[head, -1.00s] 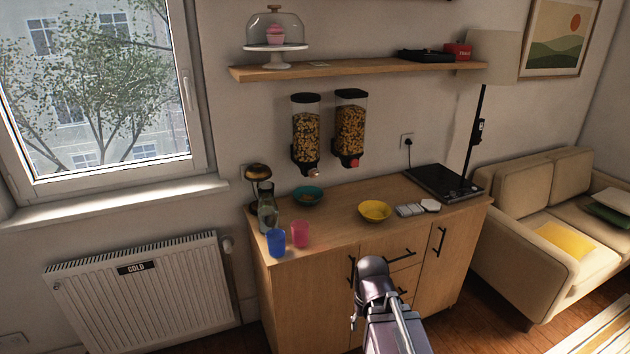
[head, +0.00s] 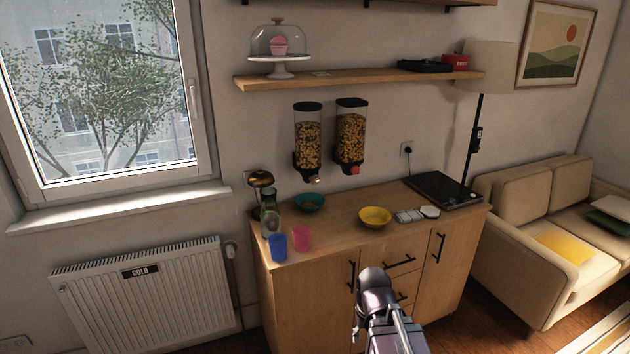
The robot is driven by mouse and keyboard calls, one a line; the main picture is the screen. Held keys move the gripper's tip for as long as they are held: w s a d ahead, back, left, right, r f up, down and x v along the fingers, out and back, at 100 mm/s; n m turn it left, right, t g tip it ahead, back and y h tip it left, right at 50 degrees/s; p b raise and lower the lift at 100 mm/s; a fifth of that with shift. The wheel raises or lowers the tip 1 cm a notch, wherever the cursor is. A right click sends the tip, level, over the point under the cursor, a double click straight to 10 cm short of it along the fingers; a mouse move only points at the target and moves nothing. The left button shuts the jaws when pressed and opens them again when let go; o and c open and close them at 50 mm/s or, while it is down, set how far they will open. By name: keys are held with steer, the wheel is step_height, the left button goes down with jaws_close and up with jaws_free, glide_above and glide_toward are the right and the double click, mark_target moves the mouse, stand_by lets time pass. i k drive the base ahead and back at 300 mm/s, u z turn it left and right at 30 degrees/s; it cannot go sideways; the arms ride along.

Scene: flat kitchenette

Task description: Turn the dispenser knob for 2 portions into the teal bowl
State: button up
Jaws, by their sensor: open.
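The teal bowl (head: 309,208) stands on the wooden counter below the left dispenser (head: 308,140). A brownish patch shows inside it, too small to make out clearly. The left dispenser is filled with cereal and has a pale knob (head: 316,181) at its base. The right dispenser (head: 350,135) also holds cereal and has a red knob (head: 356,170). Both hang on the wall. A part of my arm rises at the bottom middle, in front of the cabinet and apart from the dispensers. I cannot make out my gripper's fingers.
A yellow bowl (head: 374,223), blue cup (head: 277,247), pink cup (head: 301,238) and glass bottle (head: 270,215) stand on the counter (head: 340,220). A black hob (head: 443,190) is at its right. A shelf (head: 370,79) runs above the dispensers.

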mark_target(314, 178)
steer(key=u, duration=0.25)
steer(key=i, duration=0.9)
steer(key=u, duration=0.3)
